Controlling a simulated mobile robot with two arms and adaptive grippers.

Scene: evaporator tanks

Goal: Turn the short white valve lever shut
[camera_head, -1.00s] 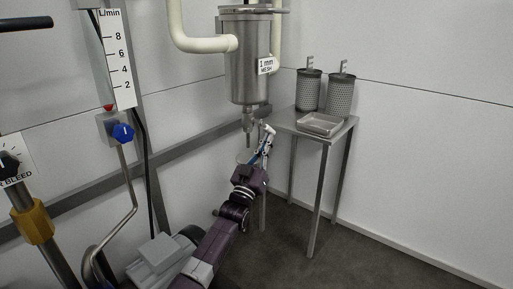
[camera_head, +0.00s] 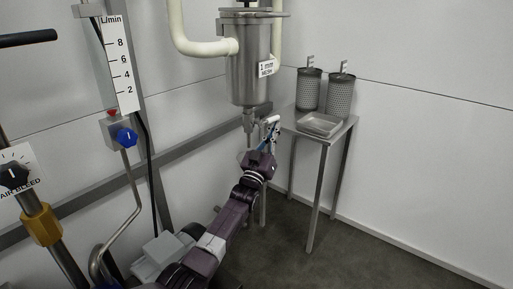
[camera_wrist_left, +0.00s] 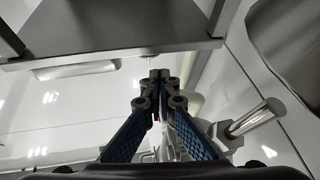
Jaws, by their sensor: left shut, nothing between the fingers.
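The short white valve lever (camera_head: 271,119) sticks out to the right below the steel strainer vessel (camera_head: 248,70) in the head view. It looks close to level, its outer end slightly raised. In the left wrist view the lever (camera_wrist_left: 256,118) is a pale rod to the right of the fingers. My left gripper (camera_head: 273,132) is just below the lever's outer end in the head view. Its fingertips (camera_wrist_left: 158,76) are together with nothing between them. I cannot tell whether the fingers touch the lever. My right gripper is out of view.
A steel side table (camera_head: 345,126) with a shallow tray (camera_head: 320,124) and two mesh baskets (camera_head: 340,95) stands right of the vessel. At left are a flow gauge (camera_head: 121,60), a blue knob (camera_head: 126,137) and an air bleed dial (camera_head: 14,176). Floor at lower right is clear.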

